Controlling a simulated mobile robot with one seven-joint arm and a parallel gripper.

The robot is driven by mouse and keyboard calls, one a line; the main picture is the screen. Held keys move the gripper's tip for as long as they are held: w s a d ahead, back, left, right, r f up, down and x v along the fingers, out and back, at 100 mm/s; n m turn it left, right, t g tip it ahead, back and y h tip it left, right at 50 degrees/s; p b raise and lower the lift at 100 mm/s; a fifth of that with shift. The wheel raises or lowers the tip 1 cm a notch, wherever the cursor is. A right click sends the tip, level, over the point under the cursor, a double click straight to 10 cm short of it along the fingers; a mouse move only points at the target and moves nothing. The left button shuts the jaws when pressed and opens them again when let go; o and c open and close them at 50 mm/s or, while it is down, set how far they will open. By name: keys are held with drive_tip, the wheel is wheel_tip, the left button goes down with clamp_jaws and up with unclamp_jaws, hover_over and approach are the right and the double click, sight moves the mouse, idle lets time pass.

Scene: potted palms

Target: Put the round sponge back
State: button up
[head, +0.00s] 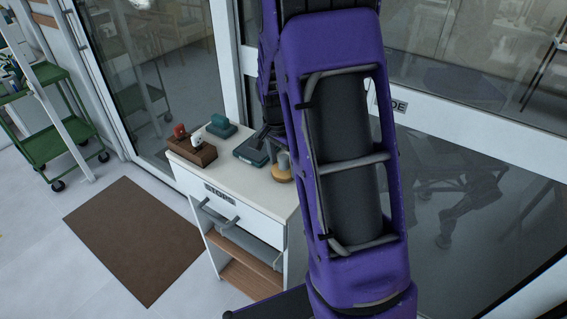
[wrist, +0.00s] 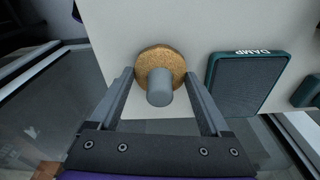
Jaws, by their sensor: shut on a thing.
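The round sponge (head: 282,175) is a tan disc with a grey cylindrical knob. It is at the right end of the white cabinet top; I cannot tell whether it rests there or hangs just above. In the wrist view the round sponge (wrist: 178,62) sits between my two fingers, near the cabinet's edge. My gripper (wrist: 159,77) is shut on it, one finger at each side. In the head view my purple arm hides most of the gripper. A dark green-rimmed pad or tray (head: 250,154), marked DAMP in the wrist view (wrist: 247,85), lies beside the sponge, apart from it.
On the cabinet top (head: 258,188) also stand a brown wooden block (head: 192,152) with red and white items and a green object (head: 221,126). A labelled drawer front with handles (head: 220,205) is below. Glass panels stand behind. A brown mat (head: 135,240) lies on the floor.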

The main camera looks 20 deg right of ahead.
sight(280, 170)
drive_tip(key=o, duration=1)
drive_tip(key=shift+r, duration=0.1)
drive_tip(key=r, duration=0.4)
drive_tip(key=a+r, duration=0.1)
drive_tip(key=r, duration=0.3)
drive_tip(key=r+p, duration=0.1)
drive_tip(key=r, duration=0.2)
drive_tip(key=shift+s+a+r, duration=0.15)
drive_tip(key=shift+s+r, duration=0.2)
drive_tip(key=shift+r, duration=0.05)
